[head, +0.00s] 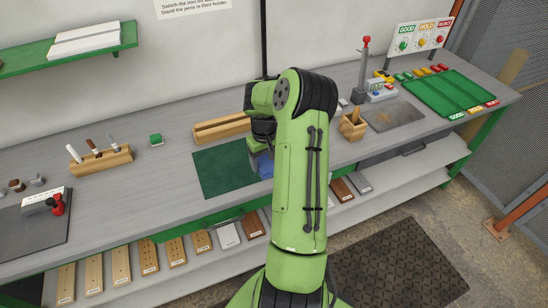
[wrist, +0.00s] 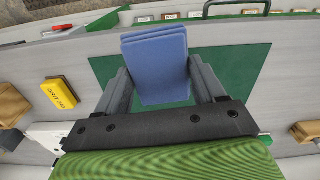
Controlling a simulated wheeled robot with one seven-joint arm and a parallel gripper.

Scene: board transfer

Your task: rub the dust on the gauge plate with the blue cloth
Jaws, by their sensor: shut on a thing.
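The blue cloth (wrist: 156,62) is a folded block held between the two fingers of my gripper (wrist: 160,80) in the wrist view. Its far end sticks out past the fingertips, over the dark green mat (wrist: 232,72). In the head view a bit of the blue cloth (head: 265,167) shows beside my arm, which hides most of the gripper. I cannot tell whether the cloth touches the mat (head: 218,172). The grey gauge plate (head: 409,114) lies flat on the bench to the right, with a brownish dust patch (head: 382,119) on it. My gripper is well left of it.
A wooden block holder (head: 353,128) stands just left of the plate, and a post with a red top (head: 364,70) stands behind it. A green tray (head: 452,94) lies to the right. A yellow block (wrist: 60,93) is beside the mat in the wrist view.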

